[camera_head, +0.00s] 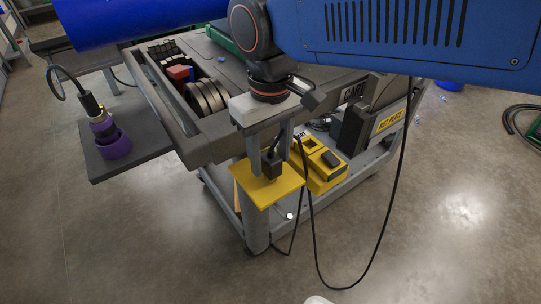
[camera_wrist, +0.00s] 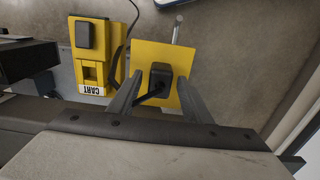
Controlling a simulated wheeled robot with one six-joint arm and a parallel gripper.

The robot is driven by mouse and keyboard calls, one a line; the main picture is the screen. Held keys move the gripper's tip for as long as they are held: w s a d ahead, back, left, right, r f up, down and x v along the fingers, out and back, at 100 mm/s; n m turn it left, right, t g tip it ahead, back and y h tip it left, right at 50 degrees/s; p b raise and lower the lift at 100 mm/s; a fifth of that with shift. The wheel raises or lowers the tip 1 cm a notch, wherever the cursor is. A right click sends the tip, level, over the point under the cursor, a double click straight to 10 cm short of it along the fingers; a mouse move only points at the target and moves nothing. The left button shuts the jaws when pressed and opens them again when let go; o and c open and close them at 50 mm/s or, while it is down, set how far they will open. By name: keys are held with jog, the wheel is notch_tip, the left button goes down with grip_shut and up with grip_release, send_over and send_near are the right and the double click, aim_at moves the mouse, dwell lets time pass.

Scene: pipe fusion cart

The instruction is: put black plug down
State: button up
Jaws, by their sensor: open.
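The black plug (camera_head: 271,166) stands on a small yellow plate (camera_head: 262,190) at the corner of the cart, with a black cable running from it. My gripper (camera_head: 275,155) points down over the plate with its fingers on either side of the plug. In the wrist view my gripper (camera_wrist: 158,98) is open and the plug (camera_wrist: 160,76) lies between and just beyond the fingertips. A gap shows beside the plug there; whether either finger touches it I cannot tell.
A yellow box marked CART (camera_wrist: 91,55) with a black block on it sits beside the plate, on the cart's lower shelf. The grey cart (camera_head: 180,120) holds rings and blocks. A purple cup (camera_head: 113,145) stands on a side shelf. The black cable (camera_head: 345,285) loops down toward the floor.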

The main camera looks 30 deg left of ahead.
aim_at(272, 156)
notch_tip(272, 156, up, 12)
jog(key=shift+f, duration=0.2)
jog(key=shift+w+d, duration=0.1)
jog(key=w+d+f+m+t, duration=0.15)
jog(key=w+d, duration=0.25)
jog(key=d, duration=0.5)
jog(key=w+d+f+m+y, duration=0.1)
jog(key=w+d+m, duration=0.3)
jog(key=d, duration=0.5)
jog(key=w+d+f+m, duration=0.1)
jog(key=w+d+f, duration=0.1)
jog(key=w+d, duration=0.45)
jog(key=s+d+f+m+t, duration=0.1)
jog(key=s+d+f+m, duration=0.1)
jog(key=d, duration=0.6)
jog(key=s+d+f+m+t, duration=0.1)
jog(key=s+d+f+m, duration=0.1)
jog(key=s+d+f, duration=0.2)
jog(key=s+d+f+m+t+h, duration=0.1)
jog(key=s+d+f+m, duration=0.2)
jog(key=d+f, duration=0.4)
jog(key=d, duration=0.7)
jog(key=shift+s+d+f, duration=0.15)
jog(key=shift+d+f, duration=0.05)
jog(key=shift+f, duration=0.1)
